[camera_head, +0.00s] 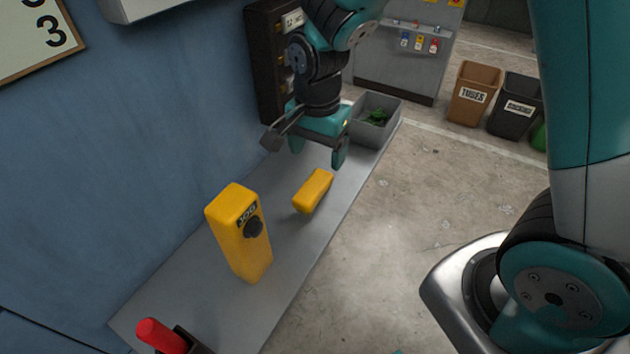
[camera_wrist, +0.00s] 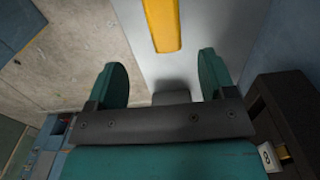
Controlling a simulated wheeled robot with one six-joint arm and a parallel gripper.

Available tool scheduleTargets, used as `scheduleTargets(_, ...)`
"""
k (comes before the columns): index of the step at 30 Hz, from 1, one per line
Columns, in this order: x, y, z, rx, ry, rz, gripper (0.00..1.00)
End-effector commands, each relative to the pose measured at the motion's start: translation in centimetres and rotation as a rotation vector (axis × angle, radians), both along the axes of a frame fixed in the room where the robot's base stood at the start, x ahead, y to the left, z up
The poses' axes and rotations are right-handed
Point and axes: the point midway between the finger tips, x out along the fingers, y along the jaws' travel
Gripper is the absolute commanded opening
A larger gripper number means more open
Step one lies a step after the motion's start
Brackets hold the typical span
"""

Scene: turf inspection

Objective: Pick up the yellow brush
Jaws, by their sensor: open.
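The yellow brush (camera_head: 313,191) appears as a small yellow block lying on the grey shelf (camera_head: 300,250), right of the yellow JOG box. Bristles cannot be made out. It also shows in the wrist view (camera_wrist: 163,22), cut off by the top edge and roughly in line with the gap between my fingers. My gripper (camera_head: 317,150) points down above the shelf, on the far side of the brush and apart from it. In the wrist view my gripper (camera_wrist: 161,75) has its two teal fingers wide apart with nothing between them.
The upright yellow JOG box (camera_head: 240,235) stands near the blue wall. A red-handled item (camera_head: 162,336) is at the near end. A grey bin with green contents (camera_head: 374,120) and a dark cabinet (camera_head: 270,65) are at the far end. Brown (camera_head: 474,94) and black bins stand on the floor.

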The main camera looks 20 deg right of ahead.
Motion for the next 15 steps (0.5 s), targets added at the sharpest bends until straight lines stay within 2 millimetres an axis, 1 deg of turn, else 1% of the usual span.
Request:
scheduleTargets(3,-0.1,0.2,-2.6,-0.004,0.009,0.003,0.77)
scheduleTargets(6,0.0,0.4,-4.4,-0.004,0.008,0.004,0.77)
scheduleTargets(9,0.1,0.5,-5.4,-0.004,0.005,0.005,0.77)
scheduleTargets(15,0.0,0.4,-6.5,-0.002,0.004,0.005,0.77)
